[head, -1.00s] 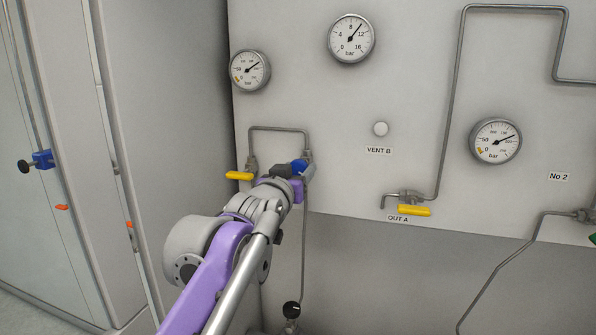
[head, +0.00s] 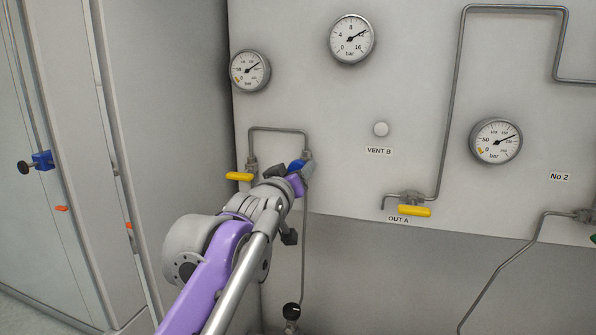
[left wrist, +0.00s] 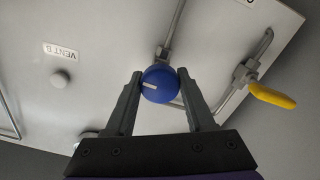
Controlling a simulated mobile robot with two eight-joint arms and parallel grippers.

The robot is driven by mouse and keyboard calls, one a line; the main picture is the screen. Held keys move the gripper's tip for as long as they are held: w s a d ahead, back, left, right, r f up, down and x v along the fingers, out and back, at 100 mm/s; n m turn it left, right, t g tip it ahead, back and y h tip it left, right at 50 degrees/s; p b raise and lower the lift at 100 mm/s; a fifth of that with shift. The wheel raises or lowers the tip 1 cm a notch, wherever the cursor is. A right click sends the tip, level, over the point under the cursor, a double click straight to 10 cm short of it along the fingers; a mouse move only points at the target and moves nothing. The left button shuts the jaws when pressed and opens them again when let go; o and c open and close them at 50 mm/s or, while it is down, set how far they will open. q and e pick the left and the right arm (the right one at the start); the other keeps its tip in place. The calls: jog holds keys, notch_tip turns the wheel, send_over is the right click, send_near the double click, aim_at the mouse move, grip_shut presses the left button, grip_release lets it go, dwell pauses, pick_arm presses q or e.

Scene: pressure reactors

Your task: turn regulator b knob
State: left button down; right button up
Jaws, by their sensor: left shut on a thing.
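The round blue knob (left wrist: 160,86), with a white mark on its face, stands at the panel on a pipe fitting. In the head view only part of the blue knob (head: 296,165) shows, mostly hidden by my gripper. My left gripper (left wrist: 160,76) is shut on the knob, one finger on each side of it. In the head view the left gripper (head: 295,172) reaches the panel from below left and is rolled to one side. No label naming the knob is visible. My right gripper is not in view.
A yellow valve handle (head: 239,176) sits close left of the gripper. Another yellow handle (head: 414,211) is at OUT A. The top gauge (head: 351,39) and left gauge (head: 250,70) hang above. A vertical pipe (head: 304,250) runs down to a black knob (head: 292,310).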

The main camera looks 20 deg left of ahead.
pick_arm(q)
jog(key=shift+c, duration=1.3)
grip_release()
jog(key=s+b, duration=0.1)
jog(key=s, duration=1)
jog(key=shift+a+b, duration=0.15)
jog(key=shift+b, duration=0.15)
jog(key=shift+w, duration=0.1)
jog(key=s+a+f+m+g, duration=0.1)
jog(key=s+f+g, duration=0.25)
jog(key=f, duration=0.75)
jog(key=s+f+m+g+y, duration=0.15)
jog(key=s+f, duration=0.35)
jog(key=f, duration=0.6)
jog(key=s+a+f+g, duration=0.1)
jog(key=s+f+g, duration=0.25)
jog(key=f, duration=0.85)
jog(key=s+d+f+m+g, duration=0.1)
jog(key=s+f+g, duration=0.3)
jog(key=s+f, duration=0.7)
notch_tip(320, 180, down, 2)
jog(key=shift+s+d+f+m+h, duration=0.15)
jog(key=shift+s+d+m+h, duration=0.2)
jog(key=shift+m+h, duration=0.1)
